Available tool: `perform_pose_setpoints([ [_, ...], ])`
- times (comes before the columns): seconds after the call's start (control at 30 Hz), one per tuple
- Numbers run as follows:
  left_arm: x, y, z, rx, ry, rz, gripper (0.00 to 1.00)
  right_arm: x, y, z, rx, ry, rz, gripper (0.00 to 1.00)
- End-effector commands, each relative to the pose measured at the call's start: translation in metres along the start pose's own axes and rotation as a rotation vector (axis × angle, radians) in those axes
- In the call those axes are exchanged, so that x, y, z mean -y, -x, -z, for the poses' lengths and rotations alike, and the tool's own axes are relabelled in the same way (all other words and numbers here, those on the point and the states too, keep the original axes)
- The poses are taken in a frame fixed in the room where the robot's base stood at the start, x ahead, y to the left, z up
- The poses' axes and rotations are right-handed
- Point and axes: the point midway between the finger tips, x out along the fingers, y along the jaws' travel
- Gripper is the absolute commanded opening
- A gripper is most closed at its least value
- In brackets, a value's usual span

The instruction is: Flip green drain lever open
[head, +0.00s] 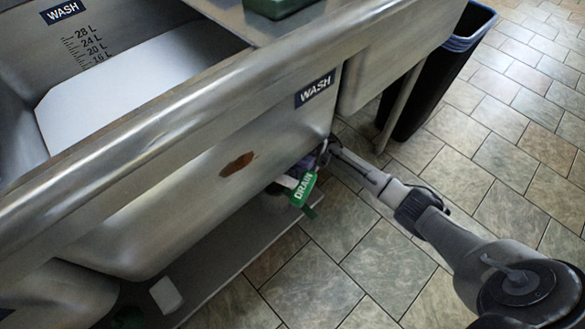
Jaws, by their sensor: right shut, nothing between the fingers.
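The green drain lever (304,190), marked DRAIN in white, sticks out from under the front of the steel wash sink (180,215). My right arm comes in from the lower right. Its gripper (327,148) is shut and empty, just above and to the right of the lever, close to the sink's underside. I cannot tell whether the fingers touch the lever. The valve behind the lever is mostly hidden in shadow. My left gripper is not in view.
A sink basin with volume marks holds a white board (140,85). A black bin (435,75) stands at the upper right beside a sink leg. A low shelf (215,255) runs under the sink, with a white object (166,294) on it. The tiled floor to the right is clear.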

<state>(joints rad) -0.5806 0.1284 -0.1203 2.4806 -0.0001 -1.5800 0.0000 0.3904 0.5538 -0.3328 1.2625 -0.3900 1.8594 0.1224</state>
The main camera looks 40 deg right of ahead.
Motion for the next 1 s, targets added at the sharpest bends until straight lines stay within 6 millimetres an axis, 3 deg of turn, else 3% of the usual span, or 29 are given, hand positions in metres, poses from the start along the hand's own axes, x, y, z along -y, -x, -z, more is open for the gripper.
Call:
perform_pose_setpoints([
  [0.2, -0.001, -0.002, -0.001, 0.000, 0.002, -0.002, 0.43, 0.001, -0.033, 0.000, -0.002, 0.002, 0.000, 0.00],
  [0.4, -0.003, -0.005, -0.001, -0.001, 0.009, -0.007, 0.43, 0.001, -0.053, 0.000, 0.000, 0.000, 0.001, 0.00],
  [1.0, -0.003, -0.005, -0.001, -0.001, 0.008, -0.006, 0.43, 0.000, -0.065, 0.000, 0.001, 0.000, 0.000, 0.00],
])
